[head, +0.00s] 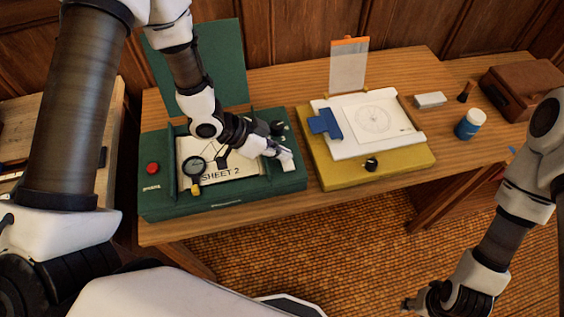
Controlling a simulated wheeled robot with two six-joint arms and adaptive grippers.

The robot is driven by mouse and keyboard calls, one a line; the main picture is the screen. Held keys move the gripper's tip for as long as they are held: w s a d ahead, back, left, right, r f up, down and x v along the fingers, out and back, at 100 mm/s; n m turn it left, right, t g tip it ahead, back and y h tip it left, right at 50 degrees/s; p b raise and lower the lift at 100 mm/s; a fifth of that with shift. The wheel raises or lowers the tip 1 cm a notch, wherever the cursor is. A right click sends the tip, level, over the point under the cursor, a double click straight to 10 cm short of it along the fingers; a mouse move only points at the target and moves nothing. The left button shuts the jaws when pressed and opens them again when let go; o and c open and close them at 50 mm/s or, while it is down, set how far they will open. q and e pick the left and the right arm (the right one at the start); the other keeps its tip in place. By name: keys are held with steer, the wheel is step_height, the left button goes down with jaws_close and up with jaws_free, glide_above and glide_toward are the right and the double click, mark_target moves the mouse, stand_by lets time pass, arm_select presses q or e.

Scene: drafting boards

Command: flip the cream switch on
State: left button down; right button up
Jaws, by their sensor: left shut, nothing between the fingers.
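The green drafting case (222,205) stands on the left of the table with its lid raised. A small cream piece (289,166) on its right side, which looks like the cream switch, is partly hidden by my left gripper. I cannot tell which way the switch is set. My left gripper (284,154) is shut and empty, with its fingertips right at that piece; I cannot tell if they touch it. My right gripper (413,302) hangs low at the bottom right, away from the table; its fingers are too small and dark to read.
The green case also holds a red button (152,168), a magnifier (194,166), a sheet (235,171) and a dark knob (277,128). Right of it are a yellow board (330,178) with a blue clamp (325,123), an eraser (430,100), a jar (470,124) and a brown box (522,90).

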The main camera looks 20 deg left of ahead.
mark_target(292, 166)
arm_select(q)
steer(key=f, duration=0.3)
steer(key=shift+s+f+p, duration=0.35)
steer(key=shift+f+p, duration=0.05)
steer(key=shift+d, duration=0.1)
steer(key=shift+s+d+f+b, duration=0.1)
steer(key=shift+f+b, duration=0.2)
steer(key=shift+f, duration=0.05)
steer(key=shift+w+a+r+p, duration=0.25)
steer(key=shift+w+r+p, duration=0.1)
steer(key=shift+p, duration=0.1)
steer(key=shift+w+a, duration=0.2)
steer(key=shift+w, duration=0.05)
